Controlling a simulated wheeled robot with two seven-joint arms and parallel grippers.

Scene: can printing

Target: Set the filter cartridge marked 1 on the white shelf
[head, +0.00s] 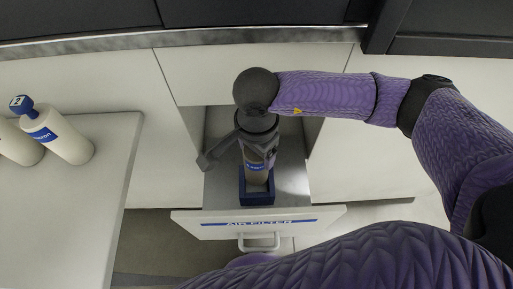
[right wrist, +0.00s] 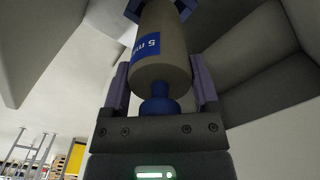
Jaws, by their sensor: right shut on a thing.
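A grey filter cartridge (head: 256,166) with a blue label stands in the blue square holder (head: 257,192) inside the open drawer. My right gripper (head: 258,140) is above the drawer, shut on the cartridge's top end. In the right wrist view, the fingers (right wrist: 161,88) are on both sides of the cartridge (right wrist: 162,58) near its blue cap. The cap's number is hidden. The white shelf (head: 85,215) is at the left. A cartridge with a blue cap marked 2 (head: 58,135) stands on it. My left gripper is out of view.
Another cartridge (head: 18,145) stands beside the marked one, cut off by the left picture edge. The drawer front (head: 245,222), labelled AIR FILTER, is pulled out. Cabinet walls stand behind it. The shelf's right and front parts are clear.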

